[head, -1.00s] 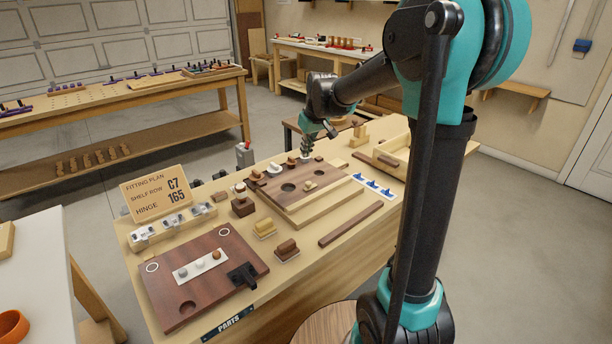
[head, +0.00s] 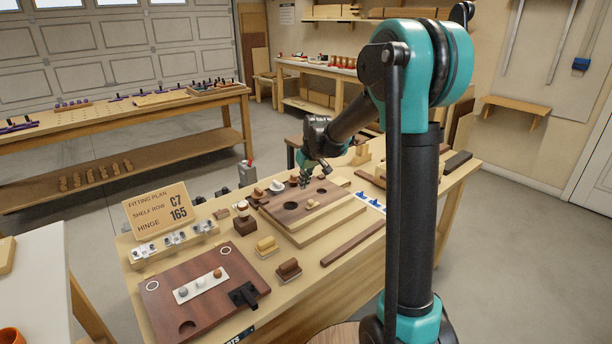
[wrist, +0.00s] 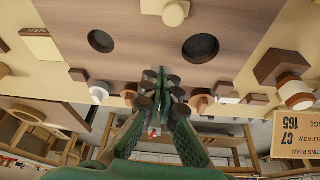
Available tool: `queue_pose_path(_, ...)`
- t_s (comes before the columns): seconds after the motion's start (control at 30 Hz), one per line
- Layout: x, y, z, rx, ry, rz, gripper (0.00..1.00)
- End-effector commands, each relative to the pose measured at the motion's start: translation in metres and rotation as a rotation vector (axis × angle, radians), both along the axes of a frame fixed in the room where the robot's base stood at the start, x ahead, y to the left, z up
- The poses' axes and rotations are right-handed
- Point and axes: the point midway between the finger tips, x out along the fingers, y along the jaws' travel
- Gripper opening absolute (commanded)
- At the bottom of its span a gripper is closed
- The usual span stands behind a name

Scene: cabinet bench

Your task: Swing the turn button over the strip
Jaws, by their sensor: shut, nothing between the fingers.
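I cannot tell for certain which piece is the turn button. A brown wooden block on a small plate (head: 289,269) and a yellow one (head: 266,246) sit on the bench in front of the brown panel. A long dark brown strip (head: 353,242) lies to their right, apart from both. The brown panel (head: 290,212) has two dark round holes and a pale knob (head: 312,204); the knob also shows in the wrist view (wrist: 175,12). My gripper (head: 306,181) is shut and empty over the panel's far part; its fingertips show in the wrist view (wrist: 162,76).
Small knobs and blocks (wrist: 100,92) line the panel's far edge close to my fingers. A dark red board (head: 190,310) with a white plate and black fitting lies at front left. A sign (head: 158,210) stands at the left. Blue-and-white parts (head: 371,202) lie right of the panel.

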Motion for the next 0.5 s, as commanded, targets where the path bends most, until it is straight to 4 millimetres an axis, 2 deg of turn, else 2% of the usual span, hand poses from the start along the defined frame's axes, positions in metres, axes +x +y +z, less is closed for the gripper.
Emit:
queue_pose_path(0.13, 0.007, 0.004, -0.021, 0.000, 0.000, 0.000, 0.00)
queue_pose_path(0.3, -0.013, -0.007, -0.023, 0.001, 0.000, -0.002, 0.00)
queue_pose_path(0.5, -0.027, -0.014, -0.026, 0.001, 0.000, -0.002, 0.00)
